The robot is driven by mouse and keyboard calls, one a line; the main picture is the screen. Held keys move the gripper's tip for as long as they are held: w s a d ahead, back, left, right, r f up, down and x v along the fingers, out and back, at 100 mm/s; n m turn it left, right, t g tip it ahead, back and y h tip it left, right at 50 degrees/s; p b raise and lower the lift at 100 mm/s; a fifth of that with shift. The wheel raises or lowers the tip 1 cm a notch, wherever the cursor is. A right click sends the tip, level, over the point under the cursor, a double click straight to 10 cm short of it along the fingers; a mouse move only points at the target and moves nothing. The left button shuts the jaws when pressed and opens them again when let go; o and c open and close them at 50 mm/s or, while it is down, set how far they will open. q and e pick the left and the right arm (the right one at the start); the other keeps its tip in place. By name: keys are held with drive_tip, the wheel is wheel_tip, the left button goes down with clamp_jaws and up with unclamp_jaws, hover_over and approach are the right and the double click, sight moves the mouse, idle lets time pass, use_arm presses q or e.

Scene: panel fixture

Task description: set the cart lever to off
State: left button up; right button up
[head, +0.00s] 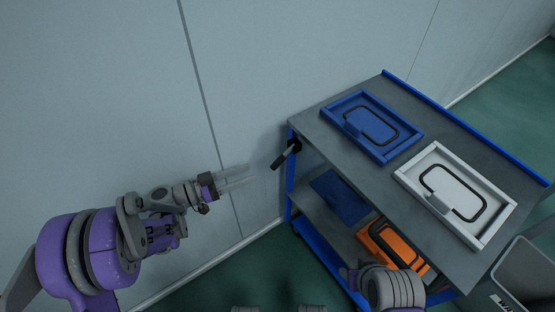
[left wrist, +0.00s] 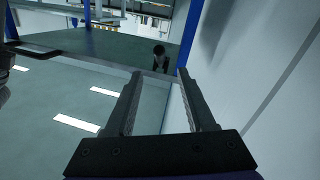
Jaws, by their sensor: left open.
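The cart lever (head: 283,158) is a short black handle at the cart's left end, near the top of the blue corner post. It slants down and to the left from a dark pivot. My left gripper (head: 250,175) is open and empty, left of the lever and apart from it, with its fingers pointing toward the cart. In the left wrist view the open left gripper (left wrist: 160,71) has a small dark shape beyond its fingertips that looks like the lever (left wrist: 160,57). I cannot read any off marking. Part of my right arm shows at the bottom, but not its gripper.
The grey cart top (head: 338,130) holds a blue tray (head: 371,125) and a white tray (head: 455,192). An orange case (head: 374,240) and a blue panel (head: 340,195) lie on the lower shelf. A pale wall (head: 100,100) runs close behind the left arm and cart.

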sight(273, 164)
use_arm(q)
drive_tip(key=b+x, duration=0.1)
drive_tip(key=x, duration=0.9)
drive_tip(key=shift+w+d, duration=0.15)
drive_tip(key=shift+d, duration=0.1)
drive_tip(key=shift+r, duration=0.1)
drive_tip(key=shift+c, duration=0.3)
clamp_jaws()
idle(0.7)
